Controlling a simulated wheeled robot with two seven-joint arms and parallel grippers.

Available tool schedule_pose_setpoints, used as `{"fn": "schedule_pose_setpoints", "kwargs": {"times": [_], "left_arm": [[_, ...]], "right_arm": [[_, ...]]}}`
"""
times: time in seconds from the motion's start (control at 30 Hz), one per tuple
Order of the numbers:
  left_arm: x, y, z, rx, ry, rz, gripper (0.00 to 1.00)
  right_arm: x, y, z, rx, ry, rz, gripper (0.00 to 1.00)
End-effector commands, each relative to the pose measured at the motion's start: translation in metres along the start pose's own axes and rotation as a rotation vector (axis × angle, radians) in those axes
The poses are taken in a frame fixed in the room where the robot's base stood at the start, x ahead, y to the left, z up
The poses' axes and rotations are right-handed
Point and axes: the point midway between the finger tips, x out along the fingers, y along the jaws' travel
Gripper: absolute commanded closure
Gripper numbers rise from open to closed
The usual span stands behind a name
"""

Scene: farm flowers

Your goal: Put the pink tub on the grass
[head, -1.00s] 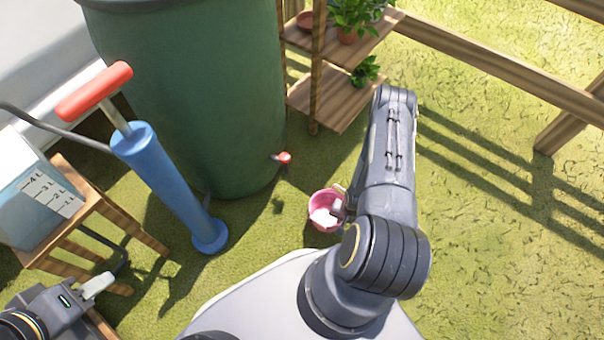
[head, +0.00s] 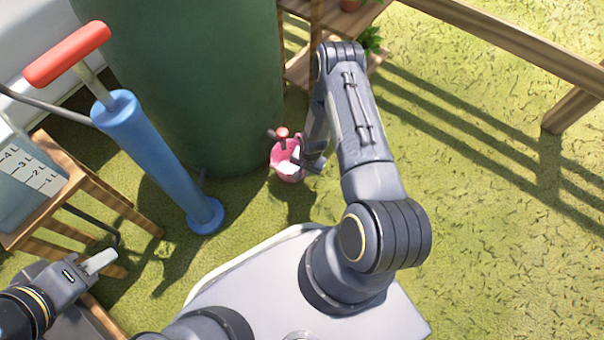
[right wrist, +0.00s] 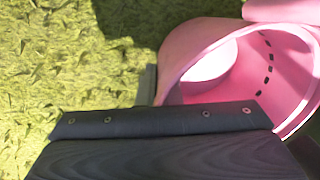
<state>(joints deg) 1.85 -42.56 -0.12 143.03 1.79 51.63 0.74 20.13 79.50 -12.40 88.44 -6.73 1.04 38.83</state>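The pink tub (head: 287,172) is beside the green barrel, just below its red tap, in the head view. My right gripper (head: 308,166) is at the tub's right side, partly hidden by my arm, and appears shut on its rim. In the right wrist view the tub (right wrist: 195,50) lies tilted at the upper right, with a bright patch inside, and a grey finger (right wrist: 149,85) touches its edge. The tub seems to hang above the grass (head: 480,240). My left gripper (head: 100,262) is at the lower left, away from the tub; its opening is unclear.
The green barrel (head: 190,90) with its red tap (head: 282,133) stands close behind the tub. A blue pump (head: 150,150) with a red handle and a wooden stool (head: 60,210) are at the left. A wooden shelf (head: 300,70) and fence (head: 500,50) are behind. Open grass lies right.

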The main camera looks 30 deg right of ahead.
Motion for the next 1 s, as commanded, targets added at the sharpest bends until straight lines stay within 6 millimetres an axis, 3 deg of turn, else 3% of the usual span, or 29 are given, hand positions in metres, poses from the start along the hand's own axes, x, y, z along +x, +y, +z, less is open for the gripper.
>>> {"fn": "schedule_pose_setpoints", "kwargs": {"times": [0.1,0.3,0.7,0.87,1.0], "left_arm": [[0.005,-0.002,0.003,0.000,0.000,0.000,0.64],[0.024,-0.011,0.012,0.000,-0.001,0.000,0.64],[0.022,-0.010,0.011,0.000,0.000,0.000,0.64],[0.022,-0.010,0.011,0.000,0.000,0.000,0.64],[0.022,-0.010,0.011,0.000,0.000,0.000,0.64]], "right_arm": [[0.003,-0.014,-0.003,-0.003,0.002,-0.003,1.00],[0.037,-0.008,-0.003,0.000,0.000,0.000,1.00],[0.039,-0.008,-0.003,0.000,0.001,-0.001,1.00],[0.039,-0.008,-0.003,0.000,0.001,-0.001,0.76],[0.039,-0.008,-0.003,0.000,0.001,-0.001,0.74]]}}
